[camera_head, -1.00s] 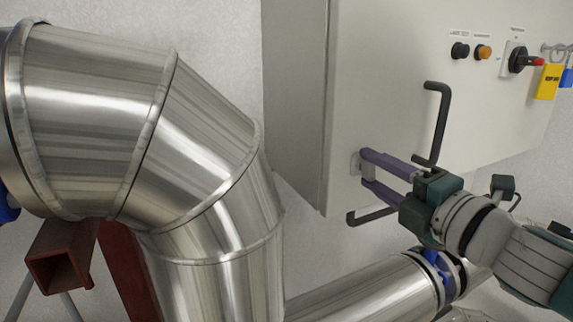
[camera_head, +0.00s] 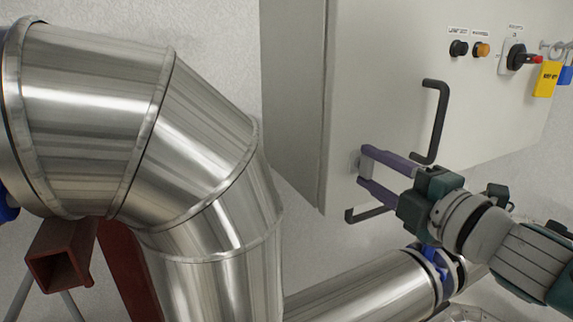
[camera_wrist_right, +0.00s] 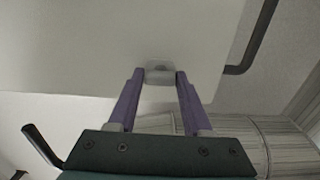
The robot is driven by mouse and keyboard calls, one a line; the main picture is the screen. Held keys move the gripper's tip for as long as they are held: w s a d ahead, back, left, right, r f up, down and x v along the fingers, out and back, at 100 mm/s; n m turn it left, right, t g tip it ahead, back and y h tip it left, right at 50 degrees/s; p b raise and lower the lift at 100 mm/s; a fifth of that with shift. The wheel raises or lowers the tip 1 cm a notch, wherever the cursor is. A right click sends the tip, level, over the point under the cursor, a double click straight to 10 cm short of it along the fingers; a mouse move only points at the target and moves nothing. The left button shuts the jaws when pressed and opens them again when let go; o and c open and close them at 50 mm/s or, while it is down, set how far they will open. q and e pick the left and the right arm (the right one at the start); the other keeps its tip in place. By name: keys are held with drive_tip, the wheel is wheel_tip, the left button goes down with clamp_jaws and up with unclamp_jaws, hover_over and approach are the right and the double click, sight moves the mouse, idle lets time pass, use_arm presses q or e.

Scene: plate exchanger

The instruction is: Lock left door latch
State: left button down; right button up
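The left door latch (camera_head: 354,161) is a small light-grey metal piece low on the pale cabinet door (camera_head: 385,70), near its left edge. My right gripper (camera_head: 362,164) reaches it from the right with two purple fingers. In the right wrist view, the latch (camera_wrist_right: 160,75) sits between the tips of my right gripper (camera_wrist_right: 160,79), one finger along each side. The fingers appear to touch it, so the gripper looks shut on the latch. The fingers hide part of the latch in the head view. My left gripper is not in view.
Buttons, a rotary switch (camera_head: 518,58) and a yellow padlock (camera_head: 546,80) are at upper right. Large metal pipes (camera_head: 90,110) fill the left and pass below.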

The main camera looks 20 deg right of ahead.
drive_tip(key=o, duration=0.4)
drive_tip(key=s+b, duration=0.2)
drive_tip(key=s, duration=0.8)
drive_tip(key=shift+d+b, duration=0.35)
drive_tip(key=shift+w, duration=0.1)
